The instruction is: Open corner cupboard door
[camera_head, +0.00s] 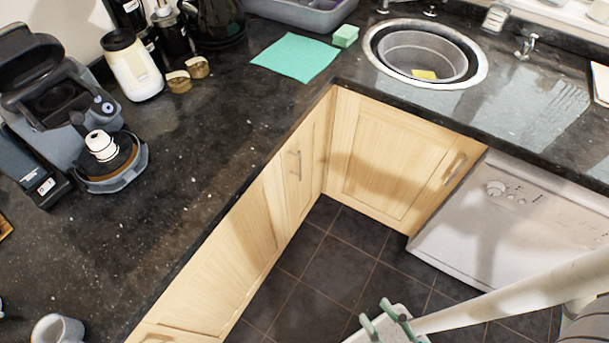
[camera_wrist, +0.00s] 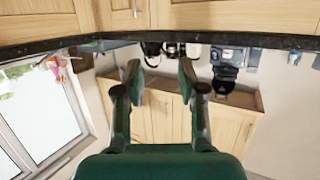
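Two light wood cupboard doors meet at the inner corner under the counter in the head view. The right door (camera_head: 393,160) has a slanted metal handle (camera_head: 455,169) near its upper right edge. The left door (camera_head: 287,190) has an upright metal handle (camera_head: 297,165). Both look closed. I cannot tell which one the task calls the corner door. My gripper (camera_head: 380,317) is at the bottom of the head view, over the floor and apart from both doors. In the wrist view my gripper (camera_wrist: 159,69) has its green fingers spread wide with nothing between them.
The dark counter (camera_head: 230,140) runs along both sides, its edge overhanging the doors. A white dishwasher (camera_head: 515,220) stands right of the right door. A sink (camera_head: 425,55), a green cloth (camera_head: 296,57) and a coffee machine (camera_head: 60,100) are on top. The tiled floor (camera_head: 335,260) is clear.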

